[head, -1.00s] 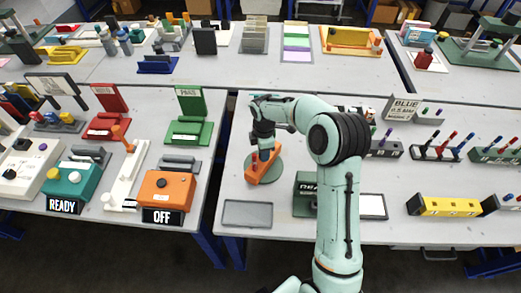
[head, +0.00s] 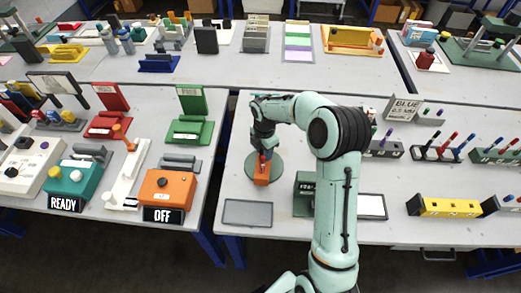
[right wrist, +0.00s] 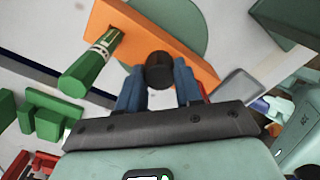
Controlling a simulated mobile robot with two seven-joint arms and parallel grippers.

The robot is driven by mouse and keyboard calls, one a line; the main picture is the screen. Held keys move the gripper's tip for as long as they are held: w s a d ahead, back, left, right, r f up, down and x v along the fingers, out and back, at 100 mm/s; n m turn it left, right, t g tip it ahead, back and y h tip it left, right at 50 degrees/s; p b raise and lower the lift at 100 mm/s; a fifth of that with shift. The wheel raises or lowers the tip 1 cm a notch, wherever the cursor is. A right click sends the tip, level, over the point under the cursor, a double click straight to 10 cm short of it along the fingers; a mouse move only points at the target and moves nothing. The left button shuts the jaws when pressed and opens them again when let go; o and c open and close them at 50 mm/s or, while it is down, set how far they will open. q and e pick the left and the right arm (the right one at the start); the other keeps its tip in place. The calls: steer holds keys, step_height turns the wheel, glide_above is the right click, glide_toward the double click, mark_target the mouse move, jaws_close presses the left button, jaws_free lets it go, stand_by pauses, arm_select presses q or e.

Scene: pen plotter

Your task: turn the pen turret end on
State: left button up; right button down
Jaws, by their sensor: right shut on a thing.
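The pen turret is an orange bar (head: 261,181) on a round grey-green disc (head: 277,171) near the left edge of the middle table. In the right wrist view the bar (right wrist: 135,38) lies slanted over the disc (right wrist: 185,18), with a green pen (right wrist: 88,65) standing in it. My right gripper (head: 264,152) is down over the turret. Its blue fingers (right wrist: 160,88) are closed around a black round-topped piece (right wrist: 159,68) at the bar. A red piece shows partly beside one finger. My left gripper is not in view.
A grey tray (head: 247,213) lies just in front of the turret. A dark green block (head: 304,195) stands to its right, partly behind my arm. Pen racks (head: 437,153) stand farther right. A gap separates the left table, with its orange OFF box (head: 167,195).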

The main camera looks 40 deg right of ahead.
steer(key=shift+n, duration=0.3)
stand_by(0.5)
steer(key=c, duration=0.8)
jaws_free()
steer(key=shift+o, duration=0.2)
steer(key=shift+r, duration=0.1)
step_height(320, 180, up, 13)
steer(key=p, duration=0.1)
